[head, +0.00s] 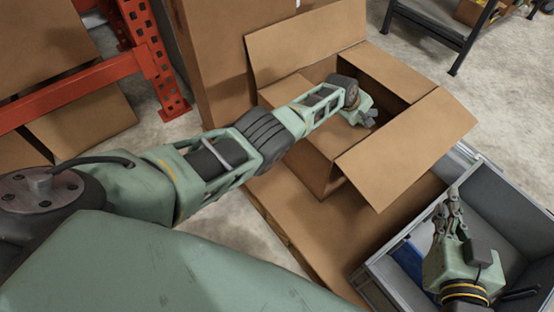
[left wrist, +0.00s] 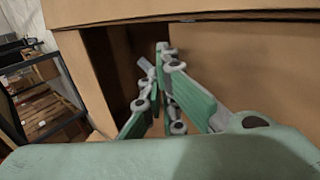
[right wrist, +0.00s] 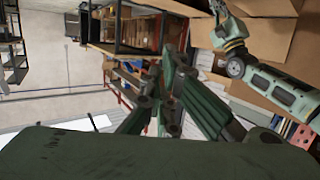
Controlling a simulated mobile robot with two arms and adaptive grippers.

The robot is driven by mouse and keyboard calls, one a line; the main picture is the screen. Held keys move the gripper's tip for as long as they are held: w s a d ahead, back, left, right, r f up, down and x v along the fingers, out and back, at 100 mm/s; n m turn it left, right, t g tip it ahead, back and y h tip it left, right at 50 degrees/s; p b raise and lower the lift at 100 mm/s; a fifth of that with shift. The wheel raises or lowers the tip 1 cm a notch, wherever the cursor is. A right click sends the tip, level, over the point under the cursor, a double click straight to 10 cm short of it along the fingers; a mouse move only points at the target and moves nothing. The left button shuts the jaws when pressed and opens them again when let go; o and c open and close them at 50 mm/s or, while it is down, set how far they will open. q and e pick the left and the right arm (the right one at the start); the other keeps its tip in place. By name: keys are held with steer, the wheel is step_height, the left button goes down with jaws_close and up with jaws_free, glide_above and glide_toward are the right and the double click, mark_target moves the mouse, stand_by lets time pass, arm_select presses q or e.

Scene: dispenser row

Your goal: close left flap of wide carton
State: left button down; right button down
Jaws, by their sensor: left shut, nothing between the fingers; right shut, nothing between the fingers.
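The wide carton (head: 315,165) stands open on a larger brown cardboard surface. Its back flap (head: 300,45) stands up, and its front-right flap (head: 405,150) slopes outward. A panel at the carton's left side (head: 285,92), which looks like the left flap, is partly hidden under my left arm; I cannot tell its exact angle. My left gripper (head: 369,118) is shut and empty, at the carton's opening. In the left wrist view its fingers (left wrist: 160,58) are close to cardboard panels beside a dark gap; contact is unclear. My right gripper (head: 452,200) is shut and empty over a grey tote.
The grey tote (head: 381,281) stands at the lower right. A tall carton (head: 215,60) rises behind on the left, beside an orange rack (head: 150,65). A dark-legged bench (head: 425,30) stands at the back right, with clear concrete floor (head: 510,105) in front.

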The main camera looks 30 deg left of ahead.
arm_select(q)
steer(key=shift+f+b, duration=0.35)
arm_select(e)
steer(key=shift+w+a+r+t+y, duration=0.15)
steer(key=shift+r+t, duration=0.3)
steer(key=shift+r, duration=0.4)
steer(key=shift+w+a+r+t+y, duration=0.15)
steer(key=shift+r+t, duration=0.35)
steer(key=shift+r, duration=0.35)
steer(key=shift+w+a+r+t+y, duration=0.15)
steer(key=shift+r+t, duration=0.3)
steer(key=shift+r, duration=0.4)
